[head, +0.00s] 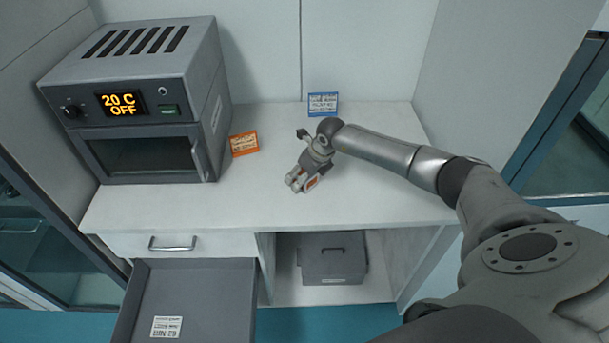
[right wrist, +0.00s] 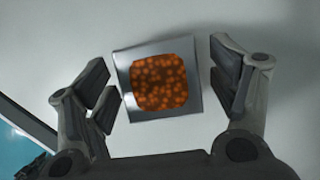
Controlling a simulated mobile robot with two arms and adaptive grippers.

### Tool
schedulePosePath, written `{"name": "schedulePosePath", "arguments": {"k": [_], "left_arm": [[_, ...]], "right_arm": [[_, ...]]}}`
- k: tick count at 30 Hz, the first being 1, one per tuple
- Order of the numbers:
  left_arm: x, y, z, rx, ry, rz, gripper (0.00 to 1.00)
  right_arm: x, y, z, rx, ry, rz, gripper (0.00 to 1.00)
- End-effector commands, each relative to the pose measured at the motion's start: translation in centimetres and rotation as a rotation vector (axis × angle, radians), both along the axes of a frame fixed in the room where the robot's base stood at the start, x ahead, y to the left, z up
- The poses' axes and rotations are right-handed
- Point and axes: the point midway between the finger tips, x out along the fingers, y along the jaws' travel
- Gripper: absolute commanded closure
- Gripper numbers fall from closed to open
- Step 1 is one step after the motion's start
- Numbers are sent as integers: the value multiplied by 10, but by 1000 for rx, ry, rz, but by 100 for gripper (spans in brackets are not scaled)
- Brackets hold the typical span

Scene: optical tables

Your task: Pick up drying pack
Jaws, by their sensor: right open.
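The drying pack is a small square pack with a silvery-grey rim and an orange beaded middle (right wrist: 159,82). In the right wrist view it lies on the white table top between the two fingers of my right gripper (right wrist: 168,90). The fingers are open on either side of it; the left finger is very close to its edge, and I cannot tell whether it touches. In the head view my right gripper (head: 302,184) is low over the middle of the table, and only a bit of orange (head: 312,183) shows by the fingers. My left gripper is not in view.
A grey oven (head: 150,155) reading "20 C OFF" stands at the left on the white table (head: 240,195). An orange card (head: 244,143) and a blue card (head: 323,104) stand behind. An open drawer (head: 205,300) juts out at front left; a grey box (head: 333,262) sits below.

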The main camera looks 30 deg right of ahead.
Motion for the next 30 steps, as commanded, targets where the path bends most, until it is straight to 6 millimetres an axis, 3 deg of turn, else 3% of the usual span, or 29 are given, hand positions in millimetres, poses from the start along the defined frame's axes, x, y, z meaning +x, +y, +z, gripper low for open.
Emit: {"name": "schedulePosePath", "arguments": {"k": [9,23,30], "left_arm": [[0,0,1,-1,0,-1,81],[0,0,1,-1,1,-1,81],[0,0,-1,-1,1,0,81]], "right_arm": [[1,0,-4,-1,0,1,20],[2,0,-3,0,-1,1,77],[2,0,-2,-1,-2,1,77]]}}
